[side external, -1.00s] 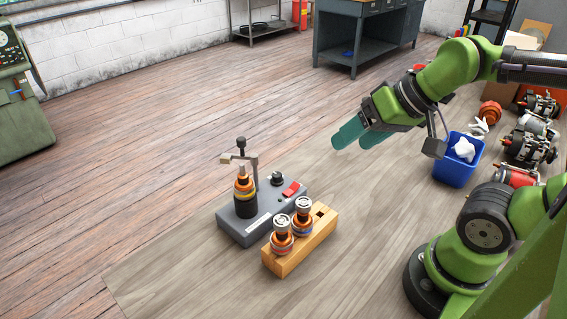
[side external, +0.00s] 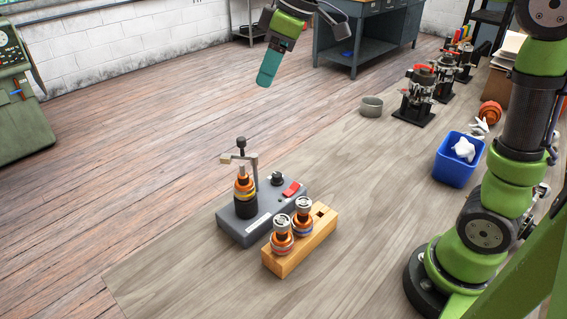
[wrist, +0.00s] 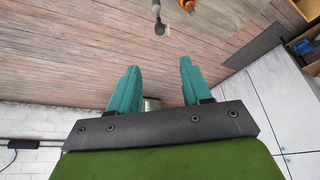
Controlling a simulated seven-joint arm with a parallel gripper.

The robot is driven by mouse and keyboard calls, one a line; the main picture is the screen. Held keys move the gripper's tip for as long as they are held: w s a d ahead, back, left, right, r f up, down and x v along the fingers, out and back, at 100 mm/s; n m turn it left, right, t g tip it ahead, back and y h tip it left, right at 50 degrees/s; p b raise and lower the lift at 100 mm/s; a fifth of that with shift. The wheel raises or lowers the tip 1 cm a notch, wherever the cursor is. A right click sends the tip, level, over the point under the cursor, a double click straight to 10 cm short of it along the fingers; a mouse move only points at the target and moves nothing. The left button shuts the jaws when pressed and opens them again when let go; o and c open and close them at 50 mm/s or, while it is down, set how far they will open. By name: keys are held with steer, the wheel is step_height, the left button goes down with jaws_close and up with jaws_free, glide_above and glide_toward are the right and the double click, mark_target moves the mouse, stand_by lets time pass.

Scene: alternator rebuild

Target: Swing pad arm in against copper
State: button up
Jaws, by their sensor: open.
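The pad arm (side external: 240,158) is a light flat bar with a black ball knob on top, carried by a dark post on a grey fixture box (side external: 241,232). An orange and copper rotor (side external: 243,184) stands upright on this box, beside the post and beneath the arm. I cannot tell whether the pad touches the copper. My gripper (side external: 264,82) is high behind the fixture, apart from it. In the wrist view its two teal fingers (wrist: 158,66) are spread and empty. A dark knob (wrist: 165,30) and part of something orange (wrist: 188,5) show at the top there.
A red switch (side external: 291,189) and black dial sit on the box. A wooden block (side external: 300,249) holding two similar rotors stands in front. A blue bin (side external: 456,168) with white cloth and several alternators (side external: 416,97) are at right. The left work surface is clear.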

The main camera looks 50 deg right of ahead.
mark_target(241, 138)
steer(key=x, duration=1.6)
steer(key=shift+w+f, duration=0.1)
steer(key=shift+f, duration=0.1)
jaws_close()
